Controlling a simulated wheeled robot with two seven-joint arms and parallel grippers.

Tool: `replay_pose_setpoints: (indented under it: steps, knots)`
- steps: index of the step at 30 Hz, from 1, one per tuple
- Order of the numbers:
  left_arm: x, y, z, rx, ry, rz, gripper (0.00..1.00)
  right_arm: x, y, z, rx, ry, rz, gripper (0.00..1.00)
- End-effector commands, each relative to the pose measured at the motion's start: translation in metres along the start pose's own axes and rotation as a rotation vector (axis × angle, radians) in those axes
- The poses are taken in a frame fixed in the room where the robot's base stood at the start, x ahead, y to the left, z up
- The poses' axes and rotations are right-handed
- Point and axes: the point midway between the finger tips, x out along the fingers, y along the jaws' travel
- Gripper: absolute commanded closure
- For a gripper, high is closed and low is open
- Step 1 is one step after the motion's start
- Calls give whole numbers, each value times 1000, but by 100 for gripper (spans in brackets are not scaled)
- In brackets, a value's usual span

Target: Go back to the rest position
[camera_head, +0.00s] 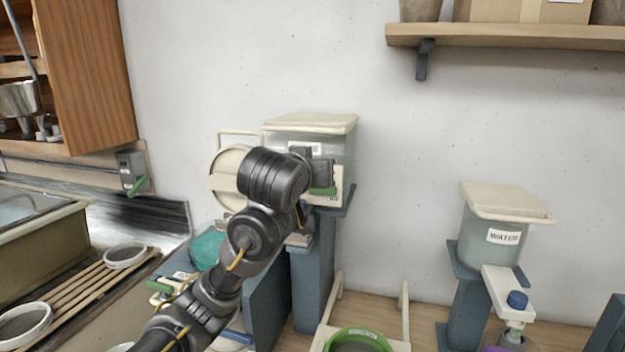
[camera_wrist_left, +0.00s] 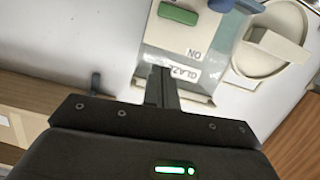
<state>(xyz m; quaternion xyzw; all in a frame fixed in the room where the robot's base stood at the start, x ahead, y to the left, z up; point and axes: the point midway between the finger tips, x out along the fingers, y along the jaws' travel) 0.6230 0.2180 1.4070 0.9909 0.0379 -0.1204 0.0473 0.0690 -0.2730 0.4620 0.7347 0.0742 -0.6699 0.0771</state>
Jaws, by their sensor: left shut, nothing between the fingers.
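My left gripper (camera_head: 318,168) is raised in front of a lidded glaze bucket (camera_head: 335,145) on a blue stand. Its fingers are shut and empty; they also show in the left wrist view (camera_wrist_left: 160,88), in front of the bucket's label (camera_wrist_left: 185,72). A green handle (camera_head: 323,191) sits just below the fingers at the bucket's front; it also shows in the left wrist view (camera_wrist_left: 178,14). I cannot tell whether the fingers touch the bucket. My forearm hides part of the bucket and stand. My right gripper is not in view.
A second lidded bucket (camera_head: 480,235) stands at right on a blue stand. A shelf (camera_head: 500,37) overhangs at upper right. A slatted rack (camera_head: 75,292) with round dishes and a sink (camera_head: 45,235) lie at left. A green-rimmed bowl (camera_head: 357,337) is at the front.

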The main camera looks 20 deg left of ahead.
Motion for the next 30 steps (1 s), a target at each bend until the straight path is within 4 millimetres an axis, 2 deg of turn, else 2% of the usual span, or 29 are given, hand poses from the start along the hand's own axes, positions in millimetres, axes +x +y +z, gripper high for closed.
replay_pose_setpoints:
  steps: [6, 20, 23, 25, 26, 29, 30]
  knots:
    - [-8, 0, 0, 0, 1, 0, 100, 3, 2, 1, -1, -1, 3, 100]
    - [-7, 0, 3, 1, -5, 0, 100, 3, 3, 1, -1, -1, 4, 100]
    - [0, -2, 26, 11, -40, 5, 100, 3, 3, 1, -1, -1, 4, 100]
    - [8, -4, 59, 28, -87, 12, 100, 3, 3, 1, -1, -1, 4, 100]
    - [12, -5, 77, 35, -114, 15, 100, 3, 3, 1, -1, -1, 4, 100]
    - [20, -12, 149, 66, -217, 29, 100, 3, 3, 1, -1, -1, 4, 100]
    - [20, -15, 180, 78, -262, 36, 100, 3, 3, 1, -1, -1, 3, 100]
